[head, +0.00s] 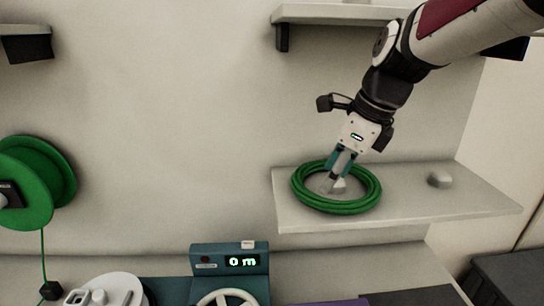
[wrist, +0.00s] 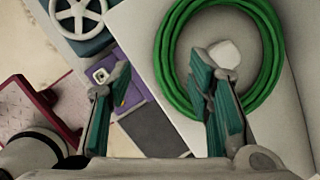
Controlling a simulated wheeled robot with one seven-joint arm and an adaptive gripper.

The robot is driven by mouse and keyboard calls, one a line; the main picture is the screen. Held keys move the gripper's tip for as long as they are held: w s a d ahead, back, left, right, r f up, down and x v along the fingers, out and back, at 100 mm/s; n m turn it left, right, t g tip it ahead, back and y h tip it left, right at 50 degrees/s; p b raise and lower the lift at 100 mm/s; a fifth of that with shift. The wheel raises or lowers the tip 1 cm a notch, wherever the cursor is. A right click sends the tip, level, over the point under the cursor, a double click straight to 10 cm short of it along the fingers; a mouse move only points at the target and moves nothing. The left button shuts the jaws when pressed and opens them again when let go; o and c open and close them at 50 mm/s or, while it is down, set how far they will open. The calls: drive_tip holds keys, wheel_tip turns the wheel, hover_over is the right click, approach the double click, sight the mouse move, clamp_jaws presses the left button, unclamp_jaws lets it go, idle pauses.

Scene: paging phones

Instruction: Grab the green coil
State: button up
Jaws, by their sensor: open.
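The green coil (head: 338,208) lies flat on the pale shelf (head: 410,208) in the head view. It also shows in the wrist view (wrist: 173,80), around a small white knob (wrist: 226,53). My gripper (head: 333,184) points down over the coil, with fingertips showing within the ring's outline in the head view. In the wrist view my gripper (wrist: 158,80) is open and empty. Its right finger overlaps the ring's inside; its left finger is outside the ring, past the shelf edge. The near-left strands lie between the fingers in the picture. I cannot tell whether any finger touches the coil.
A second grey knob (head: 440,179) stands on the shelf, right of the coil. An upper shelf (head: 340,14) is near my arm. A green reel (head: 40,185) is at the left. A teal device with a "0 m" display (head: 205,262) and a handwheel (wrist: 78,14) stand below.

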sight(317, 195)
drive_tip(key=shift+w+r+m, duration=0.1)
drive_tip(key=shift+w+m, duration=0.6)
drive_tip(key=shift+m, duration=0.4)
drive_tip(key=shift+w+a+m+y, duration=0.1)
drive_tip(key=shift+w+m+y, duration=0.1)
drive_tip(key=shift+m+y, duration=0.1)
drive_tip(key=x, duration=0.2)
drive_tip(key=p+x, duration=0.1)
drive_tip(key=x, duration=0.4)
drive_tip(key=shift+d+f, duration=0.2)
drive_tip(key=shift+f, duration=0.15)
clamp_jaws()
